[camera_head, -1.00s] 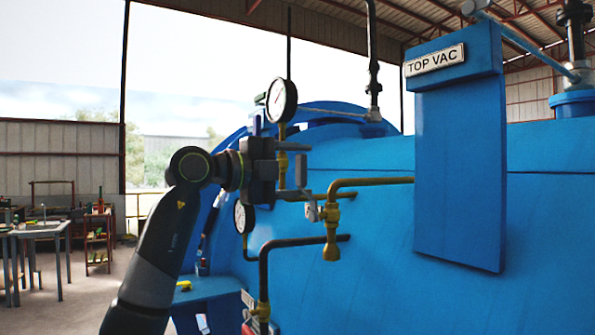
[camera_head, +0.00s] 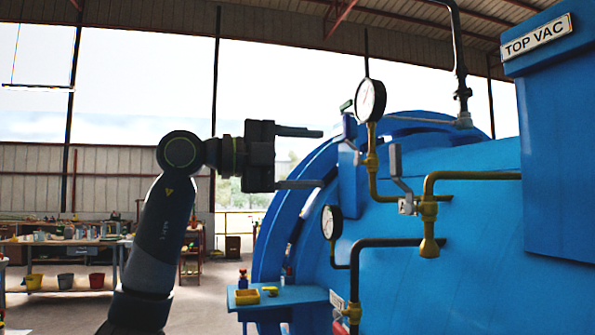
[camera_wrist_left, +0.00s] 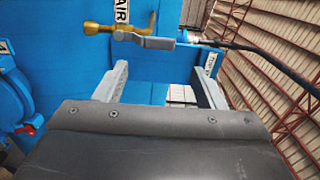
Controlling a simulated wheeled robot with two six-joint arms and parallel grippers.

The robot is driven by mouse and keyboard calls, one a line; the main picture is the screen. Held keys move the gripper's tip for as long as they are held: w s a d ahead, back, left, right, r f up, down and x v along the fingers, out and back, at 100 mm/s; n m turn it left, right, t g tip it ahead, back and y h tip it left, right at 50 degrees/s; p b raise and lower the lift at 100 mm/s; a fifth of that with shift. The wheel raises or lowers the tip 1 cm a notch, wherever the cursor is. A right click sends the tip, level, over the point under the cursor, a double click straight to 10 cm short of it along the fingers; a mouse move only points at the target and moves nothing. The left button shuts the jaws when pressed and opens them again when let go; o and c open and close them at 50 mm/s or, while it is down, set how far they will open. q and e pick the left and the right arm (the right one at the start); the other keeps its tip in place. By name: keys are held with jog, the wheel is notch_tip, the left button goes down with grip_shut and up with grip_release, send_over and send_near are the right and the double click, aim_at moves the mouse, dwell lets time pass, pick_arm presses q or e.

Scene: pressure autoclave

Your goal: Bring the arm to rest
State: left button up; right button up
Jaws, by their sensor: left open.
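My left arm comes in from the lower left in the head view, and its left gripper (camera_head: 318,158) points right toward the blue autoclave (camera_head: 470,270). The two fingers are spread wide with nothing between them. A pressure gauge (camera_head: 370,100) and brass pipework stand right of the fingertips, apart from them. In the left wrist view, the two fingers (camera_wrist_left: 160,85) are also apart and empty. A brass valve with a grey lever (camera_wrist_left: 155,42) shows beyond them, under a label reading AIR (camera_wrist_left: 122,12). My right gripper is in neither view.
A lower gauge (camera_head: 331,222) and a brass valve with a grey lever (camera_head: 397,160) project from the autoclave. A blue side shelf (camera_head: 290,297) carries small yellow items. A workbench (camera_head: 70,242) stands at the far left. The space around and left of my arm looks clear.

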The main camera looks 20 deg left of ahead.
pick_arm(q)
jog(key=shift+s+a, duration=0.45)
jog(key=shift+a, duration=0.15)
